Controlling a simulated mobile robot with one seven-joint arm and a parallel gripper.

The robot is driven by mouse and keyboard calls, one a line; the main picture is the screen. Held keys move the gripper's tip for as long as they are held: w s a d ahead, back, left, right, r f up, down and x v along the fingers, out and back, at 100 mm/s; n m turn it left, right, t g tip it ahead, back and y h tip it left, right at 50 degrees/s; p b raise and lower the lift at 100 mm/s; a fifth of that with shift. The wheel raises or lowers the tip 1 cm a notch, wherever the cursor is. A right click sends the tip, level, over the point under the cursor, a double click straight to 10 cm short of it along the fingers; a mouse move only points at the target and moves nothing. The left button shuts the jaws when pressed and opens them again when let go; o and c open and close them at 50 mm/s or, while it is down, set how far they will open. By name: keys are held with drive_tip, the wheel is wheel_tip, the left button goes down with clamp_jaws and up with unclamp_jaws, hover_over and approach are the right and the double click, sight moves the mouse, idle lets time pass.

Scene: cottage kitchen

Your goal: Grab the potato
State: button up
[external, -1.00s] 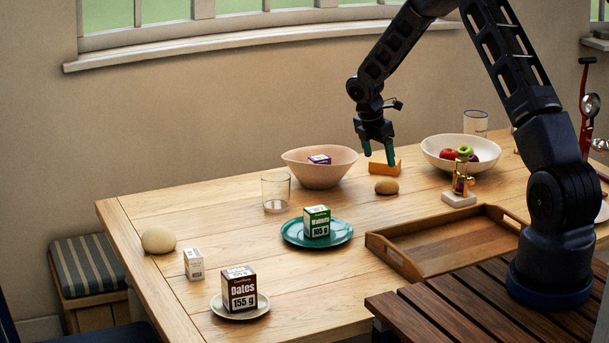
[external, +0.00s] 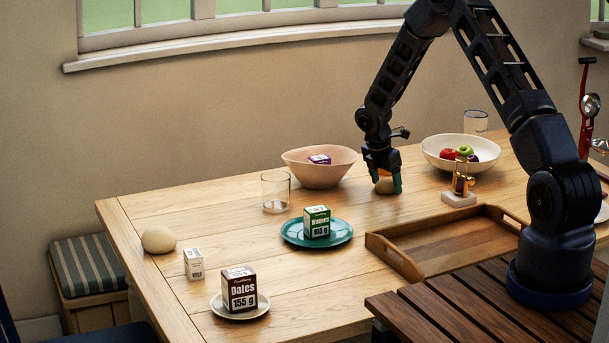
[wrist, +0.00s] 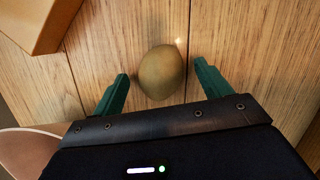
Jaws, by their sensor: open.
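The potato (wrist: 162,73) is a small brown, rounded lump on the wooden table. In the wrist view it lies between the two green fingers of my gripper (wrist: 163,85), with a gap on each side. In the external view my gripper (external: 386,185) is low over the table, and its fingers straddle the potato (external: 384,187), partly hiding it. The gripper is open and holds nothing.
A pink bowl (external: 312,174) stands left of the gripper, and a fruit bowl (external: 440,161) stands to the right. A brass object on a white base (external: 459,198) and a wooden tray (external: 440,262) are near. An orange-brown block (wrist: 35,22) lies beside the potato.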

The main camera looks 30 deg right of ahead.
drive_tip(key=c, duration=1.1)
drive_tip(key=shift+r, duration=0.1)
